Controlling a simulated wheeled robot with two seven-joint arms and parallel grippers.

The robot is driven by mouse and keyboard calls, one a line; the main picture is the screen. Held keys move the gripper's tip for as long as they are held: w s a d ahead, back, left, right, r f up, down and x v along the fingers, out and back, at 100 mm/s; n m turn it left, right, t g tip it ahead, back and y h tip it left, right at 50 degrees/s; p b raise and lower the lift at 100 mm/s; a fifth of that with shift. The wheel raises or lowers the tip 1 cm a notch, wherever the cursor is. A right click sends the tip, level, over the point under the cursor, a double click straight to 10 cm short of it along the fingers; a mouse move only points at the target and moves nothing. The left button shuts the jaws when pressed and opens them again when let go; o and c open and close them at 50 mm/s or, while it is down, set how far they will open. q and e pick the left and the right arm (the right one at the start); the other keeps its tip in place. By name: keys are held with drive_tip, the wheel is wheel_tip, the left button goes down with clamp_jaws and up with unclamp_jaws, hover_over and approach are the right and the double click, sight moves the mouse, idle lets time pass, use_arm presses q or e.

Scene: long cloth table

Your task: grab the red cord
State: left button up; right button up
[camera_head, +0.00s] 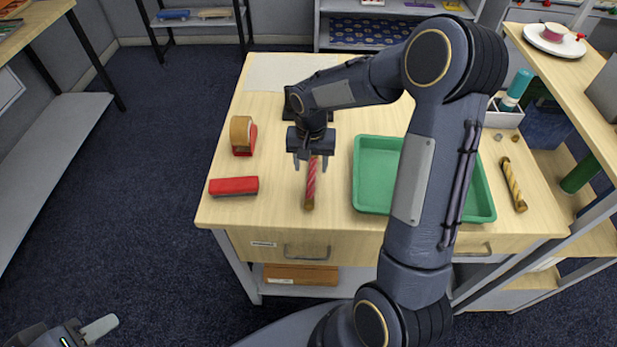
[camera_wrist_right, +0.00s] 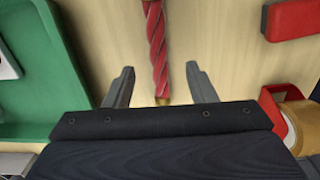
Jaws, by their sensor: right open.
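The red cord (camera_head: 311,181) is a twisted red length with brownish-gold ends, lying on the wooden table in the head view. It also shows in the right wrist view (camera_wrist_right: 157,48), running up between the fingers. My right gripper (camera_head: 311,164) is above the cord's far end, with its fingers open on either side of it. In the right wrist view the open fingers (camera_wrist_right: 161,88) have gaps to the cord on both sides. My left gripper (camera_head: 88,333) is at the lower left corner of the head view, away from the table, only partly visible.
A green tray (camera_head: 370,211) is right of the cord. A red box (camera_head: 233,186) and a tape dispenser (camera_head: 242,136) are to its left. A yellow twisted cord (camera_head: 514,186) lies at the far right. My right arm hides part of the tray.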

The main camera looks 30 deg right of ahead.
sight(311, 178)
drive_tip(key=f, duration=0.2)
drive_tip(key=f+p, duration=0.1)
drive_tip(key=f, duration=0.1)
drive_tip(key=shift+s+f, duration=0.2)
drive_tip(key=shift+f, duration=0.1)
drive_tip(key=c, duration=1.1)
drive_tip(key=shift+r, duration=0.15)
